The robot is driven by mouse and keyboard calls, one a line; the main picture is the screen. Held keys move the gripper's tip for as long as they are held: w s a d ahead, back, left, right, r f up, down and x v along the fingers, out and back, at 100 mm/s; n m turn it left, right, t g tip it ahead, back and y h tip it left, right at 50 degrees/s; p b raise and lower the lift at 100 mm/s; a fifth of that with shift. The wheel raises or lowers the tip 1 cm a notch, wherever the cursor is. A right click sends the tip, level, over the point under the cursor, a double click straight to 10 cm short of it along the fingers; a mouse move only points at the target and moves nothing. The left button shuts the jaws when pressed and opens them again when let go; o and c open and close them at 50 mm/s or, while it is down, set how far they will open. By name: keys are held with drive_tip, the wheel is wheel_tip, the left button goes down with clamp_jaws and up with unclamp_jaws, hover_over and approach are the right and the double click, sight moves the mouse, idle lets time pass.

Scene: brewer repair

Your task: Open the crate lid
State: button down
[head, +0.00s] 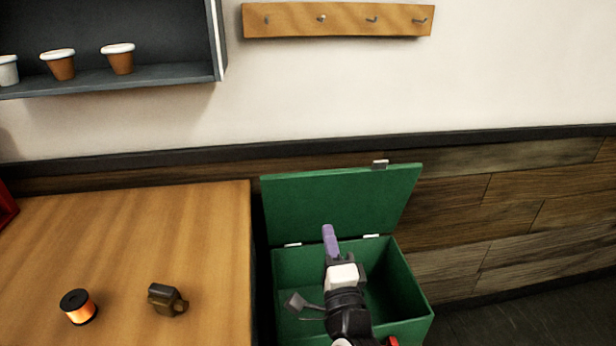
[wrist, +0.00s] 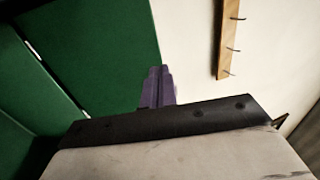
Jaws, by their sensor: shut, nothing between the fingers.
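The green crate (head: 415,292) stands on the floor to the right of the table. Its lid (head: 340,203) is raised, standing up at the back on two pale hinges and leaning towards the wall. A small pale latch (head: 380,165) sits at the lid's top edge. My gripper (head: 329,232) has purple fingers, shut and empty, in front of the raised lid and above the crate's opening. In the wrist view, the purple fingers (wrist: 158,88) show against the lid's edge (wrist: 95,50); I cannot tell whether they touch it. My arm hides part of the crate's inside.
The wooden table (head: 150,235) on the left holds a spool of orange wire (head: 78,307) and a dark padlock-like object (head: 167,299). A hook rail (head: 338,20) and a shelf (head: 150,78) with pots are on the wall. Floor to the right is clear.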

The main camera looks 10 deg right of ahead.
drive_tip(key=p, duration=0.5)
approach(317, 172)
drive_tip(key=x, duration=0.4)
drive_tip(key=shift+w+r, duration=0.1)
drive_tip(key=shift+w, duration=0.85)
drive_tip(key=p+x, duration=0.1)
drive_tip(key=x, duration=0.6)
drive_tip(key=shift+w, duration=0.4)
drive_tip(key=shift+s+d, duration=0.1)
